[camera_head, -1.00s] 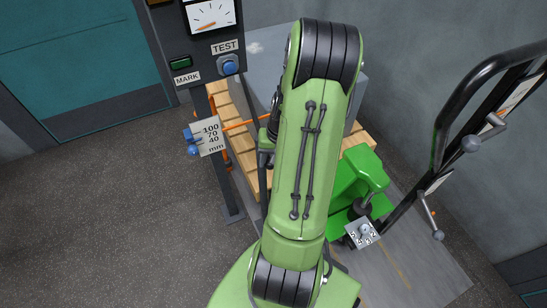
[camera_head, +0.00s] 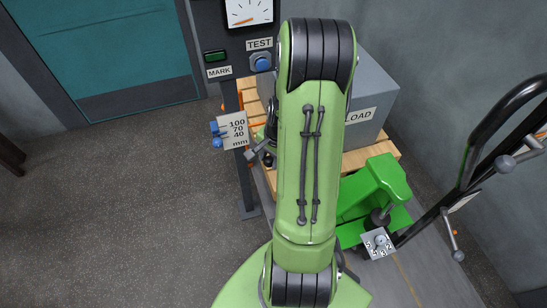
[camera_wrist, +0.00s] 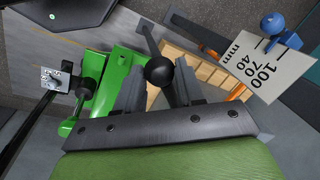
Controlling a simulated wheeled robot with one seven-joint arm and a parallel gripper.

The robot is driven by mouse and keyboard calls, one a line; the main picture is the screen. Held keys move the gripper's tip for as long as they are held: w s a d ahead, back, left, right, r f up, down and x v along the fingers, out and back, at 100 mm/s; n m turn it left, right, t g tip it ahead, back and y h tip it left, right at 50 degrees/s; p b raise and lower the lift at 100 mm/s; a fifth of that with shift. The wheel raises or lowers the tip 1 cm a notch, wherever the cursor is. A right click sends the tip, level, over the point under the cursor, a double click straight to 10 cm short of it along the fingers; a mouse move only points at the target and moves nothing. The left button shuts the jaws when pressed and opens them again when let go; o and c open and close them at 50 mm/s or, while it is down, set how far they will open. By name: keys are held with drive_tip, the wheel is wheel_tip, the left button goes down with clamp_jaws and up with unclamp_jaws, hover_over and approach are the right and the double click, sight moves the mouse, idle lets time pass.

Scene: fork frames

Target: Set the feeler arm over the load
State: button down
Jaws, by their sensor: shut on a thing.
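The load, a grey block labelled LOAD (camera_head: 372,95), sits on a wooden pallet (camera_head: 385,148), partly hidden behind my arm. A dark post (camera_head: 243,180) stands left of it with a white scale plate (camera_head: 234,130) marked 100, 70, 40 mm; the plate also shows in the wrist view (camera_wrist: 262,62). Orange bar parts show by the plate (camera_wrist: 238,92); I cannot tell how far the bar reaches over the load. In the wrist view my gripper (camera_wrist: 158,78) is shut on a dark ball knob (camera_wrist: 160,70) on a dark rod. My arm hides most of the gripper in the head view.
A gauge panel with a blue TEST button (camera_head: 261,62) and a green MARK button (camera_head: 215,56) stands above the plate. A green pallet truck (camera_head: 375,190) with a black handle (camera_head: 490,130) is at the right. The floor at left is clear.

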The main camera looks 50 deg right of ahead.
drive_tip(key=shift+w, duration=0.15)
drive_tip(key=c, duration=0.7)
unclamp_jaws()
drive_tip(key=s+r+p, duration=0.1)
drive_tip(key=r, duration=0.4)
drive_tip(key=s+r+p, duration=0.1)
drive_tip(key=r+p, duration=0.1)
drive_tip(key=r, duration=0.3)
drive_tip(key=s+r+p, duration=0.1)
drive_tip(key=r+p, duration=0.1)
drive_tip(key=r, duration=0.3)
drive_tip(key=shift+d+r, duration=0.15)
drive_tip(key=shift+r, duration=0.1)
